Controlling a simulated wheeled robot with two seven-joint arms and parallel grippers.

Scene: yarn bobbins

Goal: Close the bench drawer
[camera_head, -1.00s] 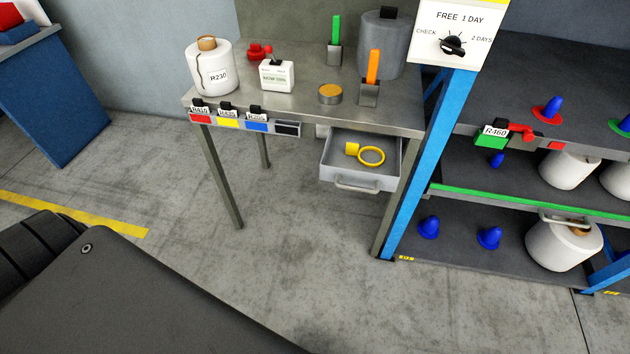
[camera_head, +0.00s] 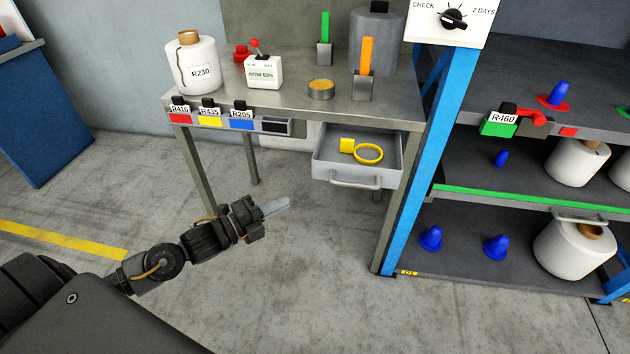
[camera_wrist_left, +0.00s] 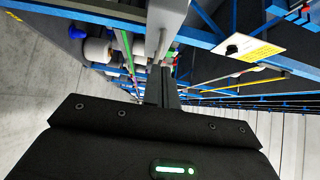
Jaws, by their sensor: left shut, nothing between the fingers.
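The bench drawer (camera_head: 330,172) hangs open under the right part of the grey metal bench (camera_head: 285,98). Its handle (camera_head: 356,183) is on the front face. A yellow ring with a yellow block (camera_head: 368,154) lies inside it. My left gripper (camera_head: 277,207) is shut and empty, in front of the bench and to the left of and below the drawer, apart from it. My right gripper is not in view.
A blue-framed rack (camera_head: 430,170) with bobbins and blue cones stands close to the drawer's right. A white bobbin labelled R230 (camera_head: 190,80), a small white box (camera_head: 262,75) and green and orange pieces stand on the bench. The floor in front is clear.

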